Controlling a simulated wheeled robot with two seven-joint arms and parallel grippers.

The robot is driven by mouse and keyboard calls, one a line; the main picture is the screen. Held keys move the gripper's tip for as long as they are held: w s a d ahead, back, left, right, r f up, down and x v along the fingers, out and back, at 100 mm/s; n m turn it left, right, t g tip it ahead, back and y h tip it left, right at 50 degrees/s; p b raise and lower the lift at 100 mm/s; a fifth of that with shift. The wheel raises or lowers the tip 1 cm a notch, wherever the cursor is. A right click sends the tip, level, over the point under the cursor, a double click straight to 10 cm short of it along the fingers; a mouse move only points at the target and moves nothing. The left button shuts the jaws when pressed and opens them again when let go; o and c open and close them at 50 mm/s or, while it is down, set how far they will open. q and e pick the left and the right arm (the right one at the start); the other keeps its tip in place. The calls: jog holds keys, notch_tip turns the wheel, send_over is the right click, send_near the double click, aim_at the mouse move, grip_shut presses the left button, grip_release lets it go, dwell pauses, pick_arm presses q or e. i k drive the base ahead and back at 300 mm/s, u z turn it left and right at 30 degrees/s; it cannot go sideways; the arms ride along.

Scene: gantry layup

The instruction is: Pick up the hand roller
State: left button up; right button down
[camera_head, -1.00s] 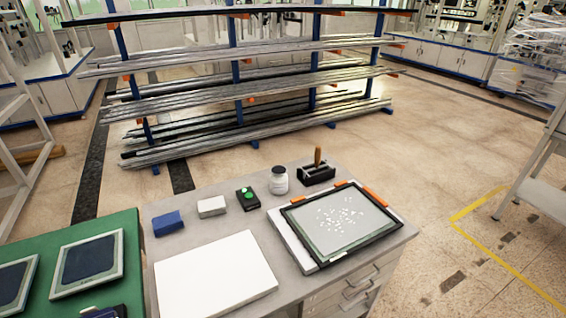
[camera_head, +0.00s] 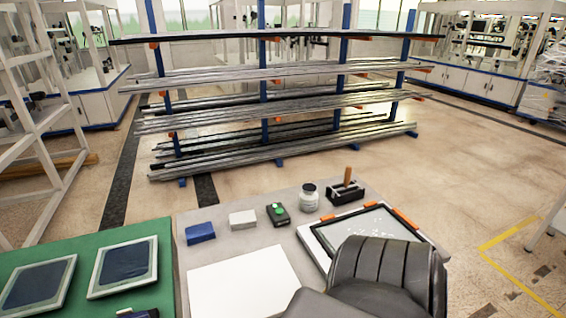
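The hand roller (camera_head: 347,178) has an upright wooden handle and rests in a black holder (camera_head: 345,193) at the back right of the grey workbench (camera_head: 232,257). Its lower part is hidden in the holder, so I cannot make out the roller itself. Neither of my grippers is in view. A dark grey ribbed part of my own arm covers the front right of the bench.
Left of the holder stand a white jar (camera_head: 309,198), a black box with a green button (camera_head: 278,214), a white block (camera_head: 242,219) and a blue block (camera_head: 200,233). A framed tray (camera_head: 322,241) lies in front, partly hidden. A rack (camera_head: 264,105) stands behind.

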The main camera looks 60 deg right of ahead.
aim_at(348, 169)
jog(key=u, duration=0.1)
jog(key=k, duration=1.85)
jog(key=z, duration=2.2)
jog(key=i, duration=0.5)
jog(key=z, duration=0.1)
